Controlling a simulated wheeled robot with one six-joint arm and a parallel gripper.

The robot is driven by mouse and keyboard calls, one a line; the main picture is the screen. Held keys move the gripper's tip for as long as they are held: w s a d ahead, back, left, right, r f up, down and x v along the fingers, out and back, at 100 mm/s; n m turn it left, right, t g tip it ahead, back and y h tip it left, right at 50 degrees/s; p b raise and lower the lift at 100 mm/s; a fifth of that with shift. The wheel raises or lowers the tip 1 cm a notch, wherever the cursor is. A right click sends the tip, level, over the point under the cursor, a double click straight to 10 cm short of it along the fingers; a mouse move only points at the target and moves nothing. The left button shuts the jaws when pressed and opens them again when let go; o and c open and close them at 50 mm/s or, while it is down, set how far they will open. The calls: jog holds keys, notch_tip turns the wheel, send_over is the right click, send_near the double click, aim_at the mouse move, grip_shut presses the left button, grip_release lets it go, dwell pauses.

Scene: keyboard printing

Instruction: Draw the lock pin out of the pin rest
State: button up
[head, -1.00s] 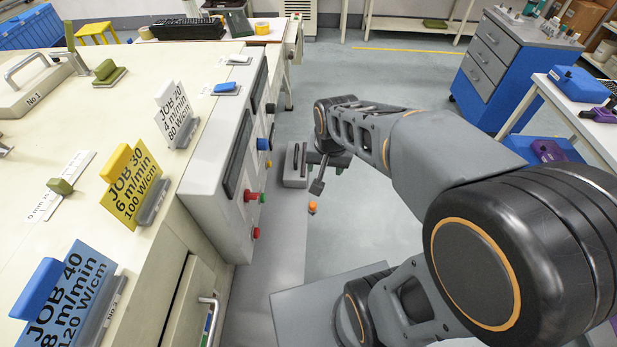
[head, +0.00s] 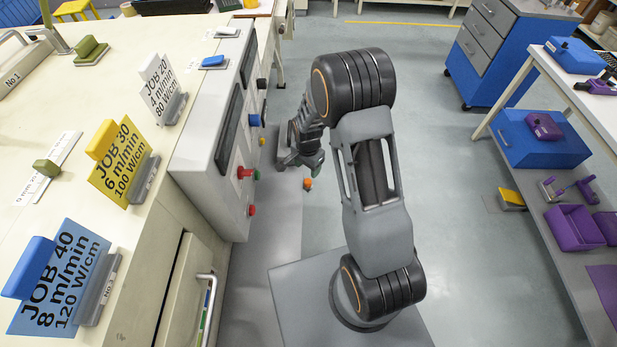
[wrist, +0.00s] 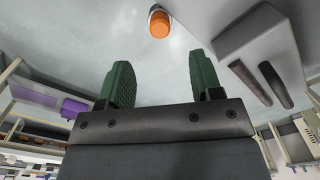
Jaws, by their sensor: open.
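A small orange-topped piece (head: 307,184) stands low beside the grey cabinet front, over the grey strip. In the wrist view the orange cylinder (wrist: 159,24) has a grey collar and lies beyond the fingertips, between their lines. It looks like the lock pin's head; I cannot make out a separate pin rest. My gripper (head: 301,162) is close to it in the head view, partly hidden by the wrist. In the wrist view my gripper (wrist: 160,75) shows two green-padded fingers spread wide, with nothing between them and not touching the orange piece.
The cabinet front (head: 215,150) has red, green and blue knobs close left of my gripper. Job cards stand on the cabinet top.

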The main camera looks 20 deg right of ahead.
aim_at(308, 181)
notch_tip(308, 181, down, 9)
jog(key=shift+r+p, duration=0.2)
jog(key=shift+p, duration=0.1)
grip_shut()
dwell(1.0)
jog(key=shift+r, duration=0.15)
jog(key=shift+r+p, duration=1.85)
jog(key=shift+r, duration=1.3)
jog(key=shift+r+p, duration=1.15)
jog(key=shift+r, duration=0.85)
